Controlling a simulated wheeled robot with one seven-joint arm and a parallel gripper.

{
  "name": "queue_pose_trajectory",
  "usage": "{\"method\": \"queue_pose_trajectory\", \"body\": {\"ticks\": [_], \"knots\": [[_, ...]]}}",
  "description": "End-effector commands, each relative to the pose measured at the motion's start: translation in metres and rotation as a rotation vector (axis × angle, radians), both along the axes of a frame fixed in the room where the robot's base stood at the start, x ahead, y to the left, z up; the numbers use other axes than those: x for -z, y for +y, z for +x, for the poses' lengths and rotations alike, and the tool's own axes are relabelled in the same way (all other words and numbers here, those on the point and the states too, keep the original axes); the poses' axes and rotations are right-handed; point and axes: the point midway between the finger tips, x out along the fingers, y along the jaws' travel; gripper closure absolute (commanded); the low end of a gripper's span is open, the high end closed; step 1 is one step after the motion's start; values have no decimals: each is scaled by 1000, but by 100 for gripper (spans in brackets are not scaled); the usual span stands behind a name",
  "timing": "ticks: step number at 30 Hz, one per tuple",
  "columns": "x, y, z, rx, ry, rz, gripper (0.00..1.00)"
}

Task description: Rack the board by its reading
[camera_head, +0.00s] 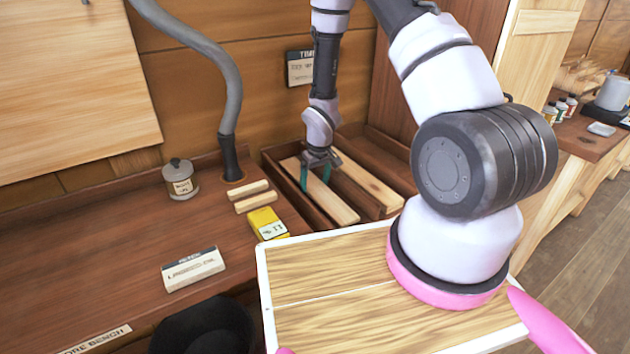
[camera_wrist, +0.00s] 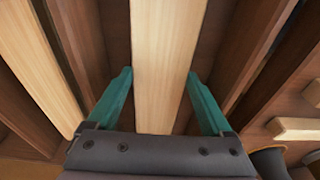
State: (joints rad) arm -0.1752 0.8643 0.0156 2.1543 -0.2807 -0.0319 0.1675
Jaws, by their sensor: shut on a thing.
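My gripper (camera_head: 316,180) reaches down into a dark wooden rack (camera_head: 289,194) at the back of the bench. Its teal fingers are shut on a pale board (camera_head: 338,207), one on each side. In the wrist view, this board (camera_wrist: 166,60) runs lengthwise between the fingers (camera_wrist: 160,103). A second pale board (camera_head: 368,182) lies in the compartment to the right; it also shows at the left of the wrist view (camera_wrist: 38,65). A yellow meter (camera_head: 267,223) with a small display lies on the bench left of the rack; I cannot read its figure surely.
Two small wood blocks (camera_head: 252,201) lie left of the rack, beside a grey hose (camera_head: 232,100). A lidded pot (camera_head: 180,180) and a white labelled block (camera_head: 193,268) stand farther left. A small sign (camera_head: 300,69) hangs behind. The left bench is mostly clear.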

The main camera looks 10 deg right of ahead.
Motion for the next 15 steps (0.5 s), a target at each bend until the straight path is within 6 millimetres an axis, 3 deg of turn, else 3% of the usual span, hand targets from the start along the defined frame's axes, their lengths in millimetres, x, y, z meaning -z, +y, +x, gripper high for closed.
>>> {"method": "queue_pose_trajectory", "body": {"ticks": [15], "knots": [[4, 0, 0, 0, 0, 0, 84]]}}
